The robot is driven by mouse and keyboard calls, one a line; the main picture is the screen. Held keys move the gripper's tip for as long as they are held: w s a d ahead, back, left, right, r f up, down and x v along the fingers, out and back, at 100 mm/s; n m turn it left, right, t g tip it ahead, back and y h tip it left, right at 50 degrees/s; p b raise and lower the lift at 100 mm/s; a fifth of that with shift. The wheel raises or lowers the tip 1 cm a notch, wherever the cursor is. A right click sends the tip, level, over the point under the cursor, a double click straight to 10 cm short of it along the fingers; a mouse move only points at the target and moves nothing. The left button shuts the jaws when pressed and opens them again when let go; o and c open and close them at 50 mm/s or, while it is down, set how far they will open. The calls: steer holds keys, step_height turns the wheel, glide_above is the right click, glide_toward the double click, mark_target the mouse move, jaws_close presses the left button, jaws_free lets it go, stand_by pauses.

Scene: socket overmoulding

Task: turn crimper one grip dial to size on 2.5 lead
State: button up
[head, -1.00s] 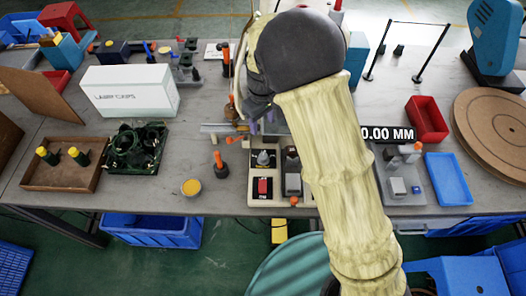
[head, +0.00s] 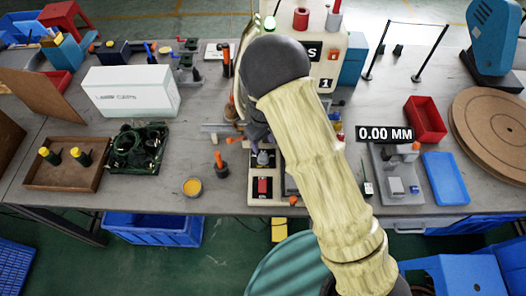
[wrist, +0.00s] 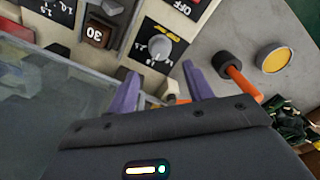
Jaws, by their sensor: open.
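In the head view the dial (head: 263,159) sits above a red switch, at the front of the bench. My gripper (wrist: 161,70) has two purple fingers, open and apart, with the dial just beyond and between their tips; contact is not visible. In the head view my gripper (head: 258,138) is at the far edge of the dial, partly hidden by my arm. The scale's numbers are too small to read surely.
An orange-handled tool (wrist: 235,78) and a yellow-topped round pot (wrist: 274,58) lie close to the right finger in the wrist view. A counter reading 30 (wrist: 95,34) is beside the dial. A 0.00 MM gauge (head: 385,134) stands to the right.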

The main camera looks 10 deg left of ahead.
mark_target(263, 155)
step_height(263, 155, down, 8)
steer(key=shift+r+p, duration=0.2)
steer(key=shift+p, duration=0.35)
steer(key=c, duration=1)
